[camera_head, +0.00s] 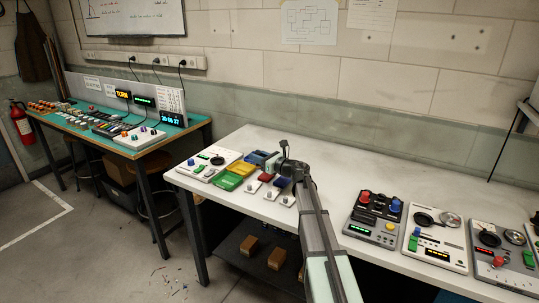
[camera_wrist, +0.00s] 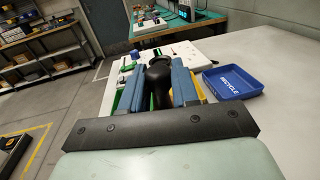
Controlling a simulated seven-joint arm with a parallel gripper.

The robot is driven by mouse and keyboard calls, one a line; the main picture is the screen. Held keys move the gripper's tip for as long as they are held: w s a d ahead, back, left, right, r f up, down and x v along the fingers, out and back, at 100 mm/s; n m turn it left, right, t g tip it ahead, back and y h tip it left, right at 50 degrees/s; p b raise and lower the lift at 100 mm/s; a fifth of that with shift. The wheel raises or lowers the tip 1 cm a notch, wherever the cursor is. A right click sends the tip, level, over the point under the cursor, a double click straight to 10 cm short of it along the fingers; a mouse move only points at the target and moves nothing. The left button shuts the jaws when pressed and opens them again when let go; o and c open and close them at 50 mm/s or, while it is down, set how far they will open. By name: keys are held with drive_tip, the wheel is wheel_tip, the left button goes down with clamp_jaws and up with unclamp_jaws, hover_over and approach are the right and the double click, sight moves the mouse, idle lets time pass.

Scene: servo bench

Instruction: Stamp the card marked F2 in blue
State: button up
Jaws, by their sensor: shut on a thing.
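My gripper (camera_head: 286,160) is over the white bench, among small coloured items. In the wrist view its two blue-padded fingers (camera_wrist: 161,84) are shut on a black rounded handle (camera_wrist: 159,72), which looks like a stamp's. The handle's lower end is hidden, so I cannot tell its colour or whether it touches anything. Small white pieces, including a left one (camera_head: 253,187), lie along the bench's front edge. No F2 mark is readable.
A yellow tray (camera_head: 242,168), a green tray (camera_head: 228,182) and a blue tray marked RECYCLE (camera_wrist: 232,84) stand near my gripper. A white control panel (camera_head: 208,163) is at the bench's left end. Several control boxes, including a dark one (camera_head: 375,217), stand right.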

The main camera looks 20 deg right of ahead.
drive_tip(key=shift+s+a+f+n+g+y, duration=0.3)
drive_tip(key=shift+a+f+y, duration=0.1)
drive_tip(key=shift+f, duration=0.6)
drive_tip(key=shift+s+a+f+n+g+y, duration=0.25)
drive_tip(key=shift+s+a+f+n, duration=0.1)
drive_tip(key=shift+f, duration=0.65)
drive_tip(key=shift+s+a+f+n+g+y, duration=0.3)
drive_tip(key=shift+a+f+y, duration=0.1)
drive_tip(key=shift+f, duration=0.6)
drive_tip(key=shift+f, duration=0.55)
wheel_tip(320, 180, up, 7)
idle(1.0)
